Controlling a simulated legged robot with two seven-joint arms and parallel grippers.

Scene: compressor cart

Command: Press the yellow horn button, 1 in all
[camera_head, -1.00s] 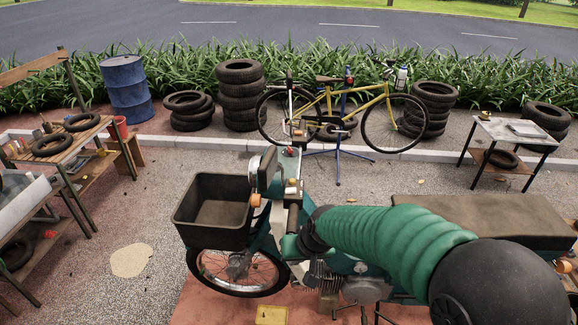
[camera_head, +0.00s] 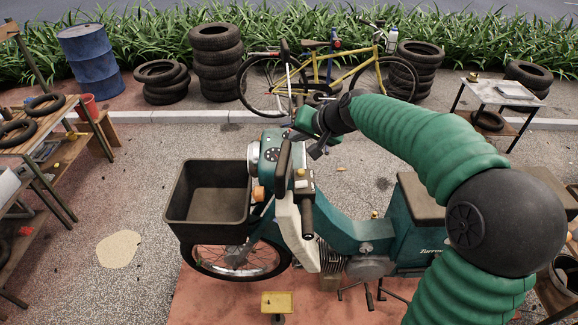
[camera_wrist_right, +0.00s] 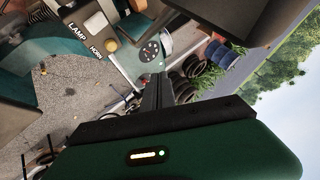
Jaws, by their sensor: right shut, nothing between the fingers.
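A green moped stands with its handlebar toward me, and a switch box (camera_head: 300,183) sits beside the near black grip. A small pale yellow knob (camera_head: 301,172) shows on this box. In the right wrist view the box carries the labels LAMP and HORN, with a yellowish button (camera_wrist_right: 110,43) by the word HORN. My right gripper (camera_head: 317,153) is over the handlebar area, beyond the switch box and apart from it. Its fingers (camera_wrist_right: 157,88) are shut and empty, pointing toward the round dash. My left gripper is not in view.
A black front basket (camera_head: 207,190) and an upright dark mirror (camera_head: 284,165) stand close to the switch box. The moped's seat (camera_head: 420,195) lies behind the handlebar. A yellow bicycle (camera_head: 330,75) and tyre stacks stand farther back.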

